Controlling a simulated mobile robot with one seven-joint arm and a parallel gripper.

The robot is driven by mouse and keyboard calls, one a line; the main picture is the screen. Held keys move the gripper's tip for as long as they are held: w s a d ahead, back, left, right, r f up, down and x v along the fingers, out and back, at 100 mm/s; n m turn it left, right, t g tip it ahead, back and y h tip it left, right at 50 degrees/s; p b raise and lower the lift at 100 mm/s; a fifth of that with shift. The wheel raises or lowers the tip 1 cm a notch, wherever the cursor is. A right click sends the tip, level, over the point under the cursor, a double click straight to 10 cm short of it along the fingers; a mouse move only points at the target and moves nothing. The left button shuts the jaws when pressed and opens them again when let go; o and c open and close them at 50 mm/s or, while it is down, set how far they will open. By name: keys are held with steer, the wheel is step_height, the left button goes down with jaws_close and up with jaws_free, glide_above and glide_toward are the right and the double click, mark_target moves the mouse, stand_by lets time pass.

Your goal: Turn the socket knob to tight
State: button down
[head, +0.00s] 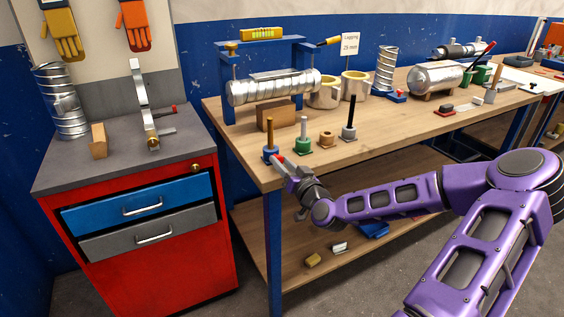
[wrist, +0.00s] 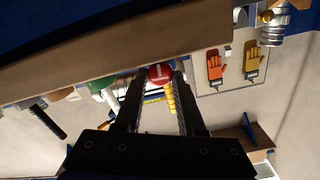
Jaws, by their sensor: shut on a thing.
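The socket knob, round and red with a white mark, shows between my fingertips in the wrist view (wrist: 160,72). In the head view a bit of its red (head: 281,158) shows at the table's near left corner, beside a blue-based peg. My gripper (head: 287,164) reaches it from the right and front. In the wrist view my gripper (wrist: 158,80) has one dark finger on each side of the knob and is shut on it. The white mark looks roughly upright in that view. The tight and loose markings cannot be read.
Just behind the knob stand the blue-based peg (head: 270,150), a green-based peg (head: 303,136) and a black peg (head: 348,124) on the wooden workbench (head: 380,145). A spiral duct (head: 272,90) lies in a blue stand. A red drawer cabinet (head: 165,262) stands to the left.

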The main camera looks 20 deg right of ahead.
steer(key=shift+m+p, duration=0.3)
steer(key=shift+m, duration=1.2)
steer(key=c, duration=0.5)
jaws_free()
steer(key=shift+f, duration=0.1)
